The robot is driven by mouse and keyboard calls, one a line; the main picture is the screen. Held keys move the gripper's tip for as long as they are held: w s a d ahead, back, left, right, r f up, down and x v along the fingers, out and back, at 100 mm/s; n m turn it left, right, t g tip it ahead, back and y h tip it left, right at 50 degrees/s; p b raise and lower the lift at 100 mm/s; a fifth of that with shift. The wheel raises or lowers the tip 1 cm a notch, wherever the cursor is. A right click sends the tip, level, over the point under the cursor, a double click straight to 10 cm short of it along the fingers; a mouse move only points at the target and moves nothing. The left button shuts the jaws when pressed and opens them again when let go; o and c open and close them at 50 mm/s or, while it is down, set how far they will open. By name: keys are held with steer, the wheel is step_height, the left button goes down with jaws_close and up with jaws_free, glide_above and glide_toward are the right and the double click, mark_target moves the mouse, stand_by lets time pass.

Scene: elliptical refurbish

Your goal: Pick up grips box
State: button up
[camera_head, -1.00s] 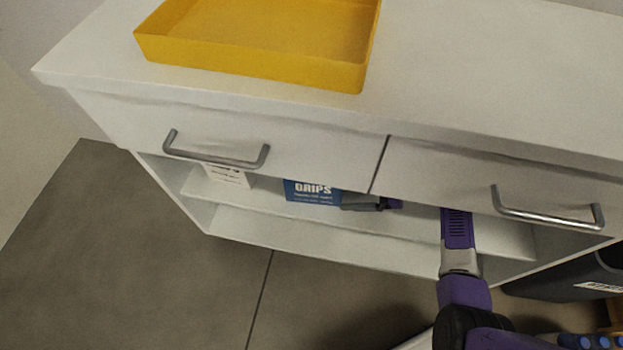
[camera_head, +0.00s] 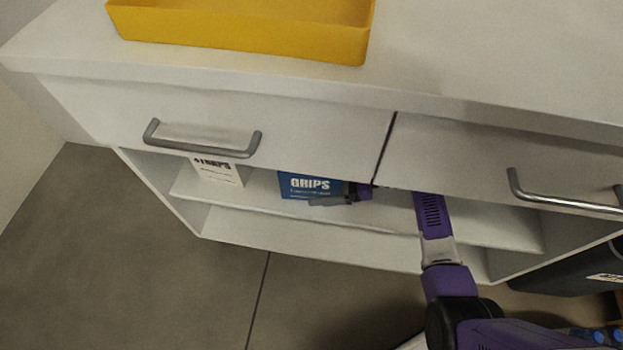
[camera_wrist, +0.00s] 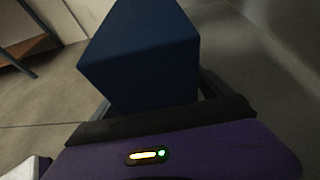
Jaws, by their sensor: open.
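The blue grips box (camera_head: 300,184) stands on the open shelf under the drawers in the head view, its white GRIPS label facing out. My gripper (camera_head: 335,198) is at the right front of the box, with its grey fingers overlapping the box's lower right corner. In the wrist view the blue box (camera_wrist: 145,60) fills the upper middle, and my open gripper's dark fingers (camera_wrist: 155,100) show on both sides of its near end. The box appears to be between the fingers; contact cannot be told.
A white STRIPS box (camera_head: 218,172) stands on the same shelf to the left. Drawer fronts with grey handles (camera_head: 203,140) overhang the shelf (camera_head: 385,215). A yellow tray (camera_head: 240,40) sits on the counter above. A dark bin (camera_head: 570,275) is at the lower right.

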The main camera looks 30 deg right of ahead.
steer(key=shift+w+a+f, duration=0.15)
steer(key=shift+w+a, duration=0.1)
steer(key=shift+a, duration=0.15)
steer(key=c, duration=1.7)
steer(key=shift+c, duration=0.2)
